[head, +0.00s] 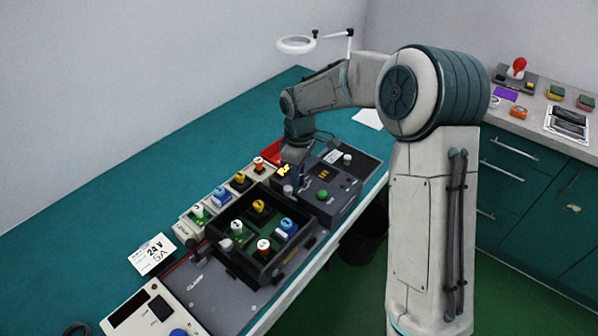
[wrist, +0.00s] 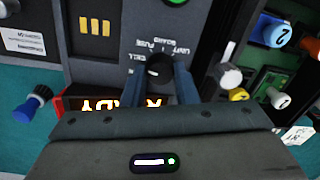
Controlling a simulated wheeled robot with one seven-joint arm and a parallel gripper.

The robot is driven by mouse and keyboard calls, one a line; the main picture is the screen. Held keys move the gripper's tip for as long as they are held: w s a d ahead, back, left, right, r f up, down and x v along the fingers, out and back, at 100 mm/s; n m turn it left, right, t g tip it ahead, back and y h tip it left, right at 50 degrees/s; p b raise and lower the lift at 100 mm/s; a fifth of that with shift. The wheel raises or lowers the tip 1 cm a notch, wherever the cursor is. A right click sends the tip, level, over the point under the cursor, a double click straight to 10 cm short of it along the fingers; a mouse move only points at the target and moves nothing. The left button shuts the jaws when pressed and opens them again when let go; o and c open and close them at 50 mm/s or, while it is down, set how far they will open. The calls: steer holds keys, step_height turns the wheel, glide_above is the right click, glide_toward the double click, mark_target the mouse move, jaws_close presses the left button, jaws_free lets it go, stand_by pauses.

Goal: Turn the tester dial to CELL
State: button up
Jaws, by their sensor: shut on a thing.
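The tester (head: 335,200) is a dark grey box on the teal bench in the head view, with a green button (head: 322,195). In the wrist view its panel (wrist: 60,15) fills the upper left, and a lit orange display (wrist: 92,104) is partly covered by my gripper. The dial (wrist: 158,70) is a small dark knob with white lettering around it, including CELL and FUSE. My gripper (wrist: 159,84) is shut on the dial, one finger on each side. Which label the dial points to is unclear. In the head view my wrist hides the dial.
A black tray (head: 232,258) with several coloured-top plugs stands left of the tester. A row of similar plugs lies behind it. A white card (head: 152,254) reads 24 V. A ring lamp (head: 296,44) stands at the back.

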steer(key=o, duration=1)
steer(key=shift+r, duration=0.1)
steer(key=r, duration=0.7)
steer(key=r+b, duration=0.1)
steer(key=r, duration=0.5)
steer(key=shift+w+r, duration=0.2)
steer(key=shift+r, duration=0.15)
steer(key=shift+d, duration=0.1)
steer(key=s+d+f+m+t, duration=0.1)
steer(key=s+d+m, duration=0.3)
steer(key=s, duration=0.4)
steer(key=s+d+m+t, duration=0.1)
steer(key=s+d+m, duration=0.4)
steer(key=s, duration=0.4)
steer(key=s+d+f+m+t, duration=0.1)
steer(key=s+d+m, duration=0.3)
steer(key=s+d, duration=0.3)
steer(key=shift+s+f+m+t, duration=0.15)
steer(key=shift+s+f, duration=0.05)
steer(key=shift+s, duration=0.45)
steer(key=shift+s+f+m+t, duration=0.15)
steer(key=shift+s, duration=0.45)
